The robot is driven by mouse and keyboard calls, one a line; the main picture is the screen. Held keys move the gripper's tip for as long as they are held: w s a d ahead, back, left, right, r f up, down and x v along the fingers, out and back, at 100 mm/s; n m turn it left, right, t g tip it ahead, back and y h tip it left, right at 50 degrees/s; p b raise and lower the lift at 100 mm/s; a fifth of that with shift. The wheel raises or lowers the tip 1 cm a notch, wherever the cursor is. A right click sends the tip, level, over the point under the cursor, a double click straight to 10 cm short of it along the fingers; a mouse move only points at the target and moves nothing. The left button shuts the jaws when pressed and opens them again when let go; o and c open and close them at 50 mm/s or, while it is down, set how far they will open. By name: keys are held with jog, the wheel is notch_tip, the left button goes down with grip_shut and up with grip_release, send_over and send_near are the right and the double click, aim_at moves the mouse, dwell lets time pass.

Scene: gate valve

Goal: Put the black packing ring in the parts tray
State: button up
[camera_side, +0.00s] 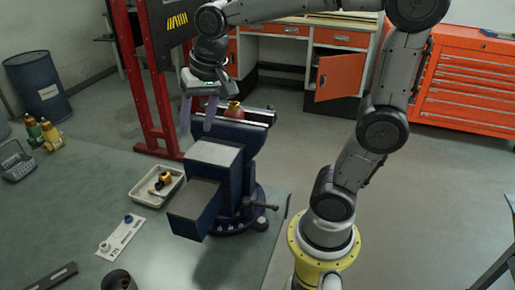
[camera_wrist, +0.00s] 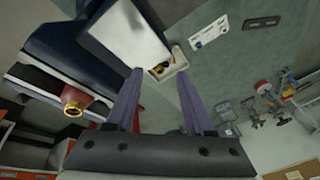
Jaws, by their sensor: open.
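The white parts tray (camera_side: 139,198) stands on the bench left of the blue vise, with small brass and dark pieces in it. The tray (camera_wrist: 181,55) also shows beyond my fingertips in the wrist view. I cannot clearly pick out the black packing ring. A dark, hollow round part (camera_side: 118,280) lies at the bottom edge of the side view, but I cannot tell if it is the ring. My gripper (camera_side: 198,122) is open above and behind the vise, left of the red and brass valve part (camera_side: 234,110). Its purple fingers (camera_wrist: 160,80) are apart, with nothing between them.
The blue vise (camera_side: 215,153) stands on the bench between my arm and the tray. A white plate (camera_side: 120,238) with a small dark blue part lies in front of the tray. Bench beside the plate is bare.

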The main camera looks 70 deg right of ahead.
jog(key=s+a+f+n+t, duration=0.1)
jog(key=s+f+n+t, duration=0.1)
jog(key=s+n, duration=0.6)
jog(key=s+f, duration=0.1)
jog(key=s, duration=0.5)
jog(key=shift+a, duration=0.25)
jog(key=shift+s, duration=0.1)
